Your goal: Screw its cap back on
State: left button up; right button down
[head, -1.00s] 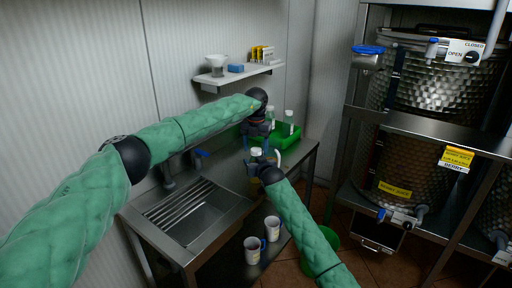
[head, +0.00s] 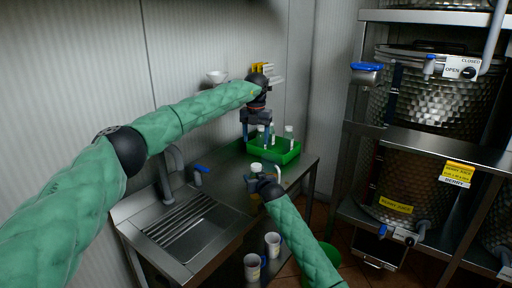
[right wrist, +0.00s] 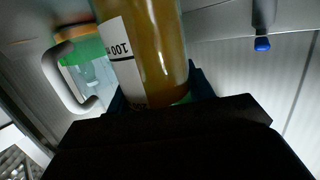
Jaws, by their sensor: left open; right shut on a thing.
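My right gripper (head: 257,182) is shut on a bottle, upright above the counter. The bottle's white top (head: 256,168) shows above the fingers; I cannot tell whether this is a cap or a bare neck. In the right wrist view the bottle (right wrist: 155,45) holds amber liquid and has a white label marked 100; its top is out of frame. My left gripper (head: 258,132) is open, pointing down, higher and farther back, over the near-left part of the green crate (head: 284,158). A small bottle in the crate shows between its fingers. No separate cap can be made out.
A pale curved handle (head: 278,173) stands just right of the held bottle. Other bottles (head: 289,132) stand in the crate. White cups (head: 272,244) are below. Steel tanks stand right.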

pick_arm(q)
jog(key=shift+r, duration=0.45)
pick_arm(e)
jog(key=shift+c, duration=2.4)
grip_release()
jog(key=shift+s, duration=0.15)
jog(key=shift+s+d, duration=0.15)
jog(key=shift+s, duration=0.15)
pick_arm(q)
jog(key=shift+f+b, duration=0.95)
pick_arm(e)
jog(key=shift+v, duration=3.45)
